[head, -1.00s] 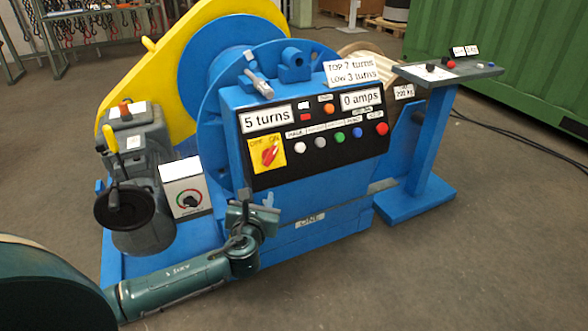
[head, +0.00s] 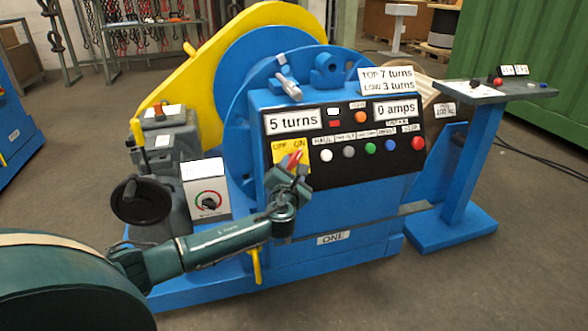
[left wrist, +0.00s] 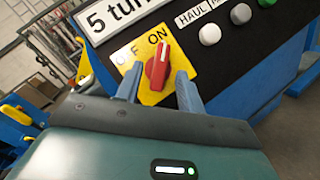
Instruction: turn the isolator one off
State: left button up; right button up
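The isolator is a red rotary switch (left wrist: 158,66) on a yellow plate (left wrist: 137,52) marked OFF and ON, on the blue machine labelled ONE. In the left wrist view its pointer end leans toward ON. In the head view the switch (head: 294,158) is partly covered by my left gripper (head: 292,177). My left gripper is open, and its two grey-blue fingers (left wrist: 160,88) stand on either side of the switch's lower end. A gap shows between the right finger and the knob; I cannot tell contact on the left. My right gripper is not in view.
The black panel has a white button (head: 326,155) and other coloured buttons right of the isolator. Readouts show "5 turns" (head: 293,120) and "0 amps" (head: 395,111). A grey box with a dial (head: 207,190) and a black handwheel (head: 140,200) stand left. A pedestal (head: 462,180) stands right.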

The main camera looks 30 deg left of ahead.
aim_at(293, 161)
pick_arm(q)
jog(key=shift+b+x, duration=0.3)
jog(key=shift+x, duration=1.05)
jog(key=shift+c, duration=0.2)
grip_shut()
